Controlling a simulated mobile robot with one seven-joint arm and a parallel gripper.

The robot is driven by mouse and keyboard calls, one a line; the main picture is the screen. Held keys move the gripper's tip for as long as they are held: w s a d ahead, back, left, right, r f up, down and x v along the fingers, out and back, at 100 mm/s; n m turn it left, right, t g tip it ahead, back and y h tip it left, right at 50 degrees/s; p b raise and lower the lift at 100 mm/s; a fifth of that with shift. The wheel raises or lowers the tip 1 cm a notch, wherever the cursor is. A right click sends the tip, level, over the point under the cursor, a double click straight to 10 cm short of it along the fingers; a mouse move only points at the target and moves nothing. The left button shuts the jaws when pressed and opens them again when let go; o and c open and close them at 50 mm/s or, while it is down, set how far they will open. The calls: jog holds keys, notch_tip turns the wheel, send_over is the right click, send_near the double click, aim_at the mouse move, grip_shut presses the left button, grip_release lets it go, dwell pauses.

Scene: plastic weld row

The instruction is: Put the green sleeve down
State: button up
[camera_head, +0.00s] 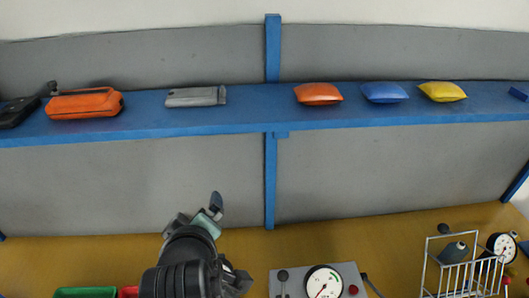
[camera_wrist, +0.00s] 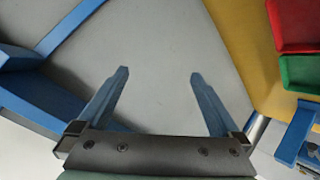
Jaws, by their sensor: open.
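My gripper (camera_head: 216,203) is in the lower middle of the head view, in front of the grey back panel and below the blue shelf. In the wrist view its two blue fingers (camera_wrist: 158,75) stand wide apart with nothing between them. I cannot make out a green sleeve for sure in either view. A dark grey-green object (camera_head: 453,252) lies in a white wire rack (camera_head: 428,262) at the lower right of the head view; I cannot tell what it is. My arm hides part of the bench.
The blue shelf (camera_head: 200,122) holds an orange case (camera_head: 85,103), a grey block (camera_head: 196,97) and orange (camera_head: 318,94), blue (camera_head: 385,92) and yellow (camera_head: 442,91) pouches. A gauge box (camera_head: 345,271) stands on the yellow bench (camera_head: 400,235). Green (camera_wrist: 302,72) and red (camera_wrist: 295,22) bins are at lower left.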

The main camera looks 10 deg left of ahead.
jog(key=w+d+r+m+t, duration=0.2)
jog(key=d+r+t, duration=0.1)
jog(key=r, duration=0.6)
jog(key=w+d+r+m+t, duration=0.1)
jog(key=d+r+m+t, duration=0.15)
jog(key=r, duration=0.65)
jog(key=s+d+r+m+t+h, duration=0.1)
jog(key=s+d+r+m+t, duration=0.1)
jog(key=r, duration=0.6)
jog(key=s+d+r+m+t+h, duration=0.1)
jog(key=s+d+r+m+t, duration=0.2)
jog(key=r, duration=0.6)
jog(key=s+d+r+m+t+h, duration=0.1)
jog(key=s+d+r+m+t, duration=0.1)
jog(key=s+d+r+t, duration=0.4)
notch_tip(320, 180, up, 2)
jog(key=shift+s+d+r+m+h, duration=0.15)
jog(key=shift+m+h, duration=0.2)
jog(key=shift+h, duration=0.05)
